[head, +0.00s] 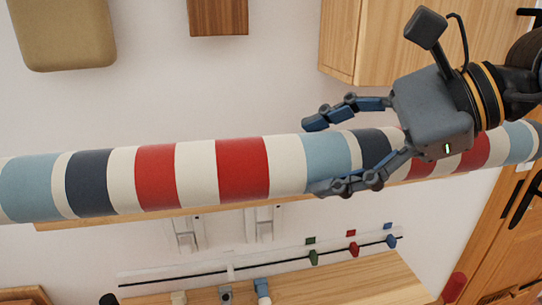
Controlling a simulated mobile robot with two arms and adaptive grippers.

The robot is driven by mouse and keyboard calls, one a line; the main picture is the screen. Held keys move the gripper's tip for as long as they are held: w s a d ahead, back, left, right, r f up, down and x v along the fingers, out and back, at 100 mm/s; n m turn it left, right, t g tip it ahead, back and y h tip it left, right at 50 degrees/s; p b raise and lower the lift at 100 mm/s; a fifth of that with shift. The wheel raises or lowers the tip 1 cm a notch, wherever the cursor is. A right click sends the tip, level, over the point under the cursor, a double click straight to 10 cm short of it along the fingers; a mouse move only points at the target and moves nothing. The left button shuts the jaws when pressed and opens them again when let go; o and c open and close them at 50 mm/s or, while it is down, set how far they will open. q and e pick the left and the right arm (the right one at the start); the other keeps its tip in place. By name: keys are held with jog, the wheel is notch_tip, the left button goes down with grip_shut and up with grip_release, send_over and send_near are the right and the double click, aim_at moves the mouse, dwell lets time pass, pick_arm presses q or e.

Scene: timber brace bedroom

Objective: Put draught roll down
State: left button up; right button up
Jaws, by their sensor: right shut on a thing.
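The draught roll (196,172) is a long, thick roll with red, white, light blue and dark blue stripes. It spans the whole head view, rising slightly toward the right. My right gripper (318,156) comes in from the upper right and is shut on the roll, one finger along its upper side and one along its lower side. The gripper body hides part of the roll's right half. My left gripper is not in view.
A narrow wooden shelf (60,225) on white brackets (184,232) shows just below the roll; whether they touch is unclear. Below is a rail with coloured sliders (313,257) and a wooden top (350,283). Wooden cabinets (372,40) stand upper right and lower right.

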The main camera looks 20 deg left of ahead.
aim_at(313, 147)
jog(key=w, duration=0.1)
jog(key=w+a+f+p, duration=0.1)
jog(key=w+a+p, duration=0.1)
jog(key=shift+w+a+f, duration=0.25)
jog(key=shift+f, duration=0.05)
jog(key=w+a+f+p, duration=0.3)
jog(key=w, duration=0.2)
jog(key=shift+w+a+f, duration=0.2)
jog(key=shift+a, duration=0.1)
jog(key=shift+w+a+f+p, duration=0.6)
jog(key=shift+w+f+p, duration=0.2)
jog(key=shift+w, duration=0.15)
jog(key=shift+w+a+f, duration=0.15)
jog(key=shift+w+f, duration=0.1)
jog(key=shift+f, duration=0.2)
jog(key=o, duration=1.8)
jog(key=shift+f, duration=0.2)
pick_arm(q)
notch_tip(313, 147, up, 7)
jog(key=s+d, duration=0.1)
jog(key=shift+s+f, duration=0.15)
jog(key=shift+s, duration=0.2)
pick_arm(e)
jog(key=shift+s, duration=0.1)
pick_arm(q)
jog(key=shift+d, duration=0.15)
pick_arm(e)
jog(key=shift+r, duration=0.1)
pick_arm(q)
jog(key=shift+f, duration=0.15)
